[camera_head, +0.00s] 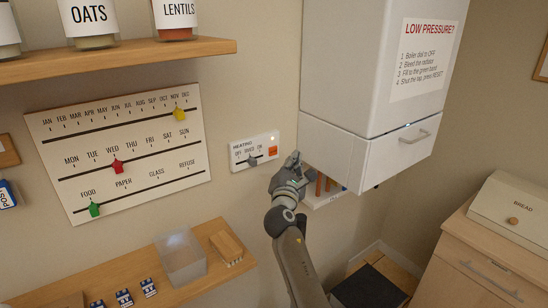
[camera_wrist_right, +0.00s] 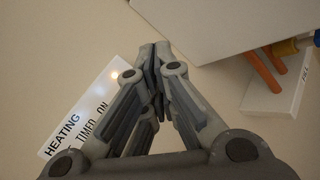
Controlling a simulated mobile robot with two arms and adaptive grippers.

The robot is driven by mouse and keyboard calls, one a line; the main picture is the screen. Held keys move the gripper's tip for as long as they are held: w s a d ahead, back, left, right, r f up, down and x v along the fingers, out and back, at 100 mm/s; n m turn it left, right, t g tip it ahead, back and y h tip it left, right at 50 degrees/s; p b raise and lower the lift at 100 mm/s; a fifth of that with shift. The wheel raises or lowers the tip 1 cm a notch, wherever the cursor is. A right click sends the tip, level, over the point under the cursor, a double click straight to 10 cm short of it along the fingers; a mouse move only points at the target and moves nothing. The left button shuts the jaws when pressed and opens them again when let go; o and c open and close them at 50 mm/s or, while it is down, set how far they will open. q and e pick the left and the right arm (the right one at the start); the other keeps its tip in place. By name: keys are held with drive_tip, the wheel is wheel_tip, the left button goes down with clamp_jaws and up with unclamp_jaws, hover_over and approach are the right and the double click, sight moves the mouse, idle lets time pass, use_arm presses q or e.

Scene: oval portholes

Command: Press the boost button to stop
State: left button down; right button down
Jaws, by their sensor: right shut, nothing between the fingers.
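The white heating panel (camera_head: 240,158) is fixed to the wall left of the boiler cabinet. It has a grey slider (camera_head: 252,161) and an orange button (camera_head: 272,151) at its right end, probably the boost button. My right gripper (camera_head: 294,158) is shut and empty, just right of the panel, with the button uncovered in the head view. My left gripper is out of view.
The white boiler cabinet (camera_head: 365,150) hangs close to the right of my gripper. Orange-brown pipes (camera_wrist_right: 265,65) and a white box (camera_wrist_right: 278,85) lie under it. A calendar board (camera_head: 118,150) is on the wall at left, above a wooden shelf (camera_head: 125,268).

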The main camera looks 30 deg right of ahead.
sight(273, 151)
drive_tip(key=w+b, duration=0.1)
drive_tip(key=w, duration=0.2)
drive_tip(key=w+b, duration=0.1)
drive_tip(key=w, duration=0.1)
drive_tip(key=shift+a+b, duration=0.25)
drive_tip(key=shift+b, duration=0.1)
idle(1.1)
drive_tip(key=shift+w, duration=0.1)
drive_tip(key=shift+w, duration=0.35)
